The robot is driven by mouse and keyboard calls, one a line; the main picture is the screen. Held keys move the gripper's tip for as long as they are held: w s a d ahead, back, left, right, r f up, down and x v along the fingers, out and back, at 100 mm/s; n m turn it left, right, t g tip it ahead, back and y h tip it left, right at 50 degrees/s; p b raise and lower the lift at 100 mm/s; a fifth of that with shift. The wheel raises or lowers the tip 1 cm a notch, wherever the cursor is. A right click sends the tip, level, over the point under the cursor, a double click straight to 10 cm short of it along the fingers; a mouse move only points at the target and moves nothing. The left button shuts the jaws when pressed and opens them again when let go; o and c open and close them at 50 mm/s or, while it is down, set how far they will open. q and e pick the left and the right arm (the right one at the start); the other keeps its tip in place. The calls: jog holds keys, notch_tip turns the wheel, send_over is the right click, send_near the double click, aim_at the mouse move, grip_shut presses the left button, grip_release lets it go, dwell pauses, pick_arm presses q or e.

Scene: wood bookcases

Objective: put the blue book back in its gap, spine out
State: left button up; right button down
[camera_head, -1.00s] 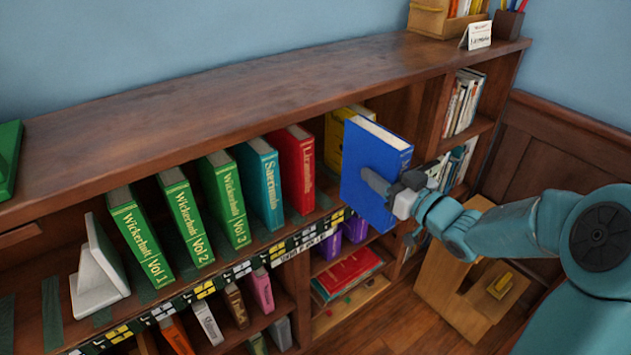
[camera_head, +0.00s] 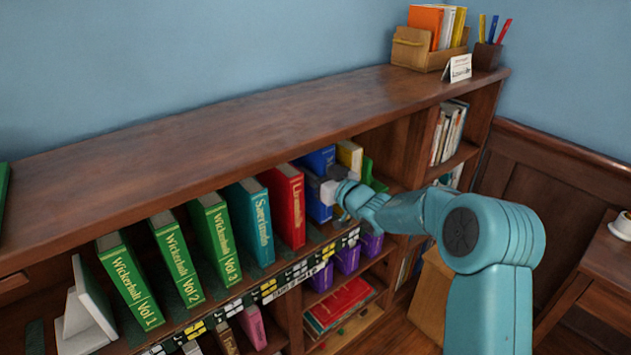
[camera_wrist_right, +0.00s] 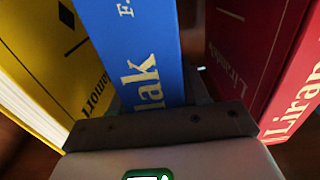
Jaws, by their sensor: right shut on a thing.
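The blue book (camera_head: 318,161) stands in the upper shelf row between the red book (camera_head: 287,208) and the yellow book (camera_head: 350,157). My right gripper (camera_head: 329,187) is shut on it at the front and covers part of it. In the right wrist view, the blue book's spine (camera_wrist_right: 133,45), with gold letters, faces my right gripper (camera_wrist_right: 160,118). The yellow book (camera_wrist_right: 50,65) is close on its left; a dark space shows between it and the red book (camera_wrist_right: 245,60) on its right. My left gripper is not in view.
A teal book (camera_head: 250,222) and several green volumes stand left of the red book, with a white bookend (camera_head: 86,310) at the end. A green book (camera_head: 368,170) is right of the yellow one. Purple books (camera_head: 347,258) are below. The bookcase top (camera_head: 220,135) is mostly clear.

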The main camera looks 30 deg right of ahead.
notch_tip(320, 180, down, 3)
jog(key=shift+w+f, duration=0.1)
dwell(0.3)
jog(key=shift+f+b, duration=0.1)
jog(key=shift+b, duration=0.2)
jog(key=c, duration=0.6)
grip_release()
jog(key=shift+f, duration=0.2)
jog(key=shift+o, duration=0.2)
jog(key=shift+r, duration=0.1)
